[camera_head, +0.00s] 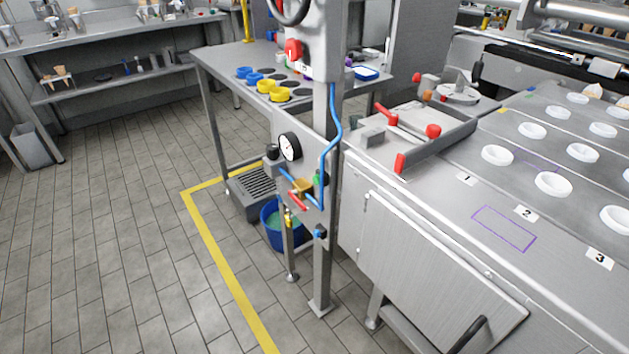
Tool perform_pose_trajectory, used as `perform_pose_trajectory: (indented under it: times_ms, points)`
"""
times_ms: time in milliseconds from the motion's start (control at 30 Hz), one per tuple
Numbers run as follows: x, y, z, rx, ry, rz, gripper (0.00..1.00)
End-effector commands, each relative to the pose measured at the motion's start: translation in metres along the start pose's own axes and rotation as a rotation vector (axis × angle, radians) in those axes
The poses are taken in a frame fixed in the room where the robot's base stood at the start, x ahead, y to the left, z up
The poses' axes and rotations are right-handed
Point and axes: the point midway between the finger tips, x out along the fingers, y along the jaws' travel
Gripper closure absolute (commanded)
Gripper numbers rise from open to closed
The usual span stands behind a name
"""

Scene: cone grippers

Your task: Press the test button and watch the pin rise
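A pneumatic panel (312,148) on a grey post stands in the middle of the view. It carries a round white pressure gauge (290,147), a red-handled valve (297,200), a brass-coloured fitting (301,186) and a blue hose (337,130). A small green part (317,178) sits beside the hose; I cannot tell whether it is the test button or the pin. A small blue and black part (319,234) is lower on the post. A red part (293,49) is higher up. No pin can be made out for certain. My gripper is not in view.
A steel machine (430,250) with white rings in its plates fills the right, with a red-knobbed lever (432,131) on top. A blue bucket (270,232) stands behind the post. A table (215,62) holds blue and yellow rings.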

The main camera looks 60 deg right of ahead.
Motion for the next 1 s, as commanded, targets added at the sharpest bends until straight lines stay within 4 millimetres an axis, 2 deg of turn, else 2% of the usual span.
perform_pose_trajectory:
  times_ms: [300,733,1000]
  points:
    - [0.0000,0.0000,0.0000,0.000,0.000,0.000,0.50]
    - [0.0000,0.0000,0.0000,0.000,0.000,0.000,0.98]
    - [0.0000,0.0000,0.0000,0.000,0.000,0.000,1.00]
